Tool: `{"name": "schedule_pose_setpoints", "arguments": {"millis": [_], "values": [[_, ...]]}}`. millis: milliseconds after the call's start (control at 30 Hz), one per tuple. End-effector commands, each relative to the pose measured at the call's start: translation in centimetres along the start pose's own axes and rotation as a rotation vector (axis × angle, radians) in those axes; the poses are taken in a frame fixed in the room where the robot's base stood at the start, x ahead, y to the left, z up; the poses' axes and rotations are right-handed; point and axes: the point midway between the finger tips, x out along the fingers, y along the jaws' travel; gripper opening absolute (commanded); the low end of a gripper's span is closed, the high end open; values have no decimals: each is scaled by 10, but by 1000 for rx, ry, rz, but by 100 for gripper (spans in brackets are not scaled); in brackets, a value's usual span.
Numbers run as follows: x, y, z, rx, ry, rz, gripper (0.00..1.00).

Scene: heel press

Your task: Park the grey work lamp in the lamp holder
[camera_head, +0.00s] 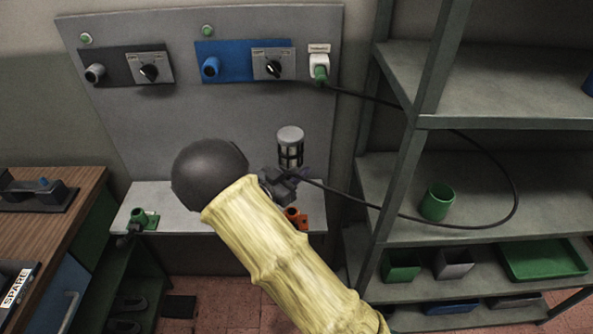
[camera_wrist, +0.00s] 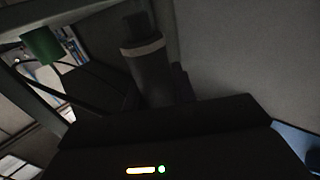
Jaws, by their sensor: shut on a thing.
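The grey work lamp (camera_head: 290,145) stands roughly upright in my gripper (camera_head: 281,183), its caged head and pale cap above the jaws. A black cable runs from it. In the wrist view the lamp (camera_wrist: 152,75) is a dark cylinder with a lighter band, rising beyond the dark gripper body. The fingertips are mostly hidden. Two small holder-like fittings sit on the grey ledge: a green one (camera_head: 143,218) at the left and an orange one (camera_head: 296,217) just below my gripper, partly hidden by my arm. I cannot tell which is the lamp holder.
The cable loops from a white socket (camera_head: 319,66) on the grey panel (camera_head: 200,125) across the shelf rack (camera_head: 405,170) at the right. A green cup (camera_head: 437,201) stands on its middle shelf. A wooden bench (camera_head: 60,225) is at the left. The ledge's middle is hidden by my arm.

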Motion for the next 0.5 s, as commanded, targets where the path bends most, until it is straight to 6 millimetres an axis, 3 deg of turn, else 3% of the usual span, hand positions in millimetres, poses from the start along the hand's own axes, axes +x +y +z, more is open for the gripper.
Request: {"name": "schedule_pose_setpoints", "arguments": {"millis": [500], "values": [[0,0,-22,2,1,0,0]]}}
